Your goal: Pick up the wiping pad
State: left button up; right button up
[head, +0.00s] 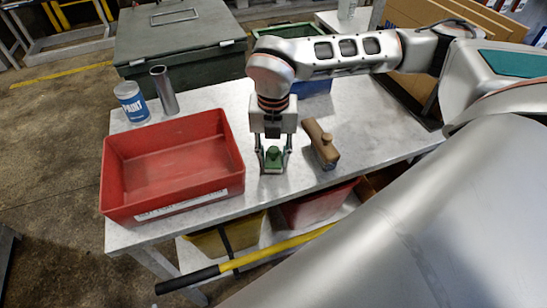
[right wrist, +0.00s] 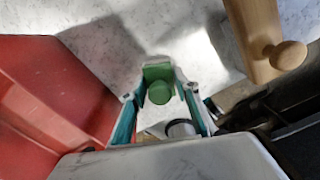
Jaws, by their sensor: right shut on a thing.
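The wiping pad appears to be the small green block with a round knob (head: 273,160), over the grey table right of the red bin. My right gripper (head: 273,163) points down and is shut on it, with one finger on each side. In the right wrist view the green pad (right wrist: 158,72) shows between the fingertips (right wrist: 160,92), knob facing the camera. I cannot tell whether its underside touches the table. My left gripper is not in view.
A red bin (head: 128,205) stands close left of the gripper. A wooden-handled tool (head: 322,145) lies close right. A paint can (head: 131,102) and metal cylinder (head: 164,91) stand behind the bin. A blue bin (head: 312,87) is behind my arm. The table front (head: 180,229) is bare.

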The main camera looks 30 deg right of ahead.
aim_at(274, 149)
notch_tip(274, 149, up, 19)
jog(key=shift+r, duration=0.2)
